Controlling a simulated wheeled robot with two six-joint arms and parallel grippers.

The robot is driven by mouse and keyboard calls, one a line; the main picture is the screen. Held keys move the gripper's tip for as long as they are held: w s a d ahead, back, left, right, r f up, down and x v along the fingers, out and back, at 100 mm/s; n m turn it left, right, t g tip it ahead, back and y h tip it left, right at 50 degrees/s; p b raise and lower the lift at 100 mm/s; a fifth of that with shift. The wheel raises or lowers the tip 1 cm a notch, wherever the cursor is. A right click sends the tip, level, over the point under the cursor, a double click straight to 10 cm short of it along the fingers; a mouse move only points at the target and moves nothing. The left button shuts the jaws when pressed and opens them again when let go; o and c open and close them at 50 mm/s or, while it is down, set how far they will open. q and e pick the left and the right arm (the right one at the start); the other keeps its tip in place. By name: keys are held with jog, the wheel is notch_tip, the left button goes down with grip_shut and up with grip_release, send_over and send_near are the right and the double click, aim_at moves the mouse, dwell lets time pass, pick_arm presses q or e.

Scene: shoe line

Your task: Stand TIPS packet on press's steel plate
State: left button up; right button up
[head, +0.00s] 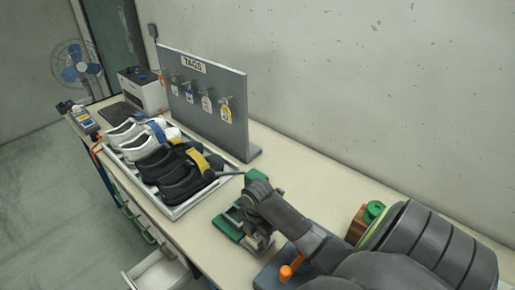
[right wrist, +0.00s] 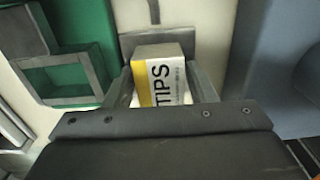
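The TIPS packet (right wrist: 164,84) is a small box with a white and yellow printed face and a grey top. In the right wrist view it sits between the two fingers of my right gripper (right wrist: 162,82), which appear shut on its sides. In the head view my right gripper (head: 250,212) is low over the bench, beside a green-framed fixture (head: 228,228); the packet is hidden there. A blue base (head: 270,276) with an orange handle (head: 291,268) is partly behind my arm. I cannot tell the press's steel plate for certain. My left gripper is not in view.
A tray (head: 176,213) of white and black shoes lies left of my gripper. A grey TAGS board (head: 221,113) with hanging tags stands behind it. A brown block with a green top (head: 374,209) stands near the wall. An open drawer (head: 158,271) juts out below the bench.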

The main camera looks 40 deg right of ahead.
notch_tip(320, 180, up, 5)
jog(key=shift+r, duration=0.15)
notch_tip(320, 180, up, 7)
jog(key=p, duration=0.4)
dwell(0.6)
